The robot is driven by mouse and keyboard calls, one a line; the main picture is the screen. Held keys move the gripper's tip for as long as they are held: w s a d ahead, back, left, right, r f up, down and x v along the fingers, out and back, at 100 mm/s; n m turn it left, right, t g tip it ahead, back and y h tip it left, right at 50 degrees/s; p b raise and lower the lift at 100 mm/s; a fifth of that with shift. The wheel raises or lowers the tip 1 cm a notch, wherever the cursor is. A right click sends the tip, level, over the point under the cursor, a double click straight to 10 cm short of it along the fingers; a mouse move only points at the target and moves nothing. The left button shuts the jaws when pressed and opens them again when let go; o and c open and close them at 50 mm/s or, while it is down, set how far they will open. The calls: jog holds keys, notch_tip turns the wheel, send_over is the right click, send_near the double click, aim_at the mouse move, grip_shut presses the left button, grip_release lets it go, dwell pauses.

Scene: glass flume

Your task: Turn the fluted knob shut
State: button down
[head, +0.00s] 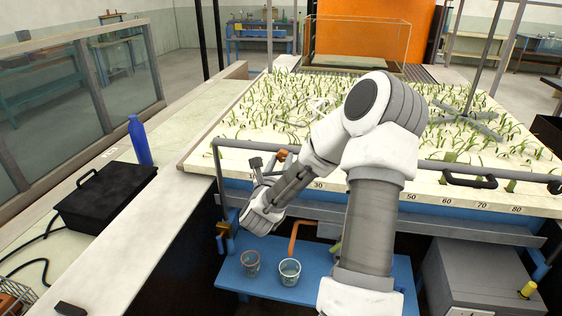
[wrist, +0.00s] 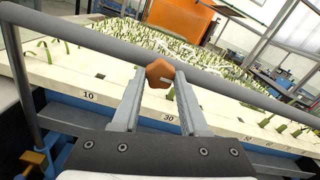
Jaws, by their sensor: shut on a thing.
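The orange-brown fluted knob (wrist: 159,73) sits at the front edge of the planted bed, close to the grey rail, in the wrist view. A small pale mark shows on its near face. My gripper (wrist: 157,80) reaches to it with one finger on each side and is shut on it. In the head view the knob (head: 282,155) shows small beside the tips of my gripper (head: 265,163), partly hidden. My arm covers part of the bed's front edge.
A grey rail (head: 330,151) runs along the bed front. A blue shelf (head: 325,265) below carries two glass beakers (head: 289,271). A black case (head: 105,195) and blue bottle (head: 139,142) stand on the left bench. A black handle (head: 469,181) is at right.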

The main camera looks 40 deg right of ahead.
jog(key=shift+n+b, duration=0.3)
jog(key=shift+b, duration=0.05)
jog(key=n+b, duration=0.4)
jog(key=b, duration=0.1)
jog(key=shift+f+n, duration=0.15)
jog(key=shift+n, duration=0.15)
jog(key=n+b, duration=0.4)
jog(key=b, duration=0.1)
jog(key=shift+n+b, duration=0.3)
jog(key=shift+b, duration=0.05)
jog(key=n+b, duration=0.4)
jog(key=shift+r+n+b, duration=0.15)
jog(key=shift+n+b, duration=0.35)
jog(key=shift+n, duration=0.5)
jog(key=shift+r+n+b, duration=0.1)
jog(key=shift+n+b, duration=0.35)
jog(key=shift+n, duration=0.55)
jog(key=shift+c, duration=2.2)
grip_release()
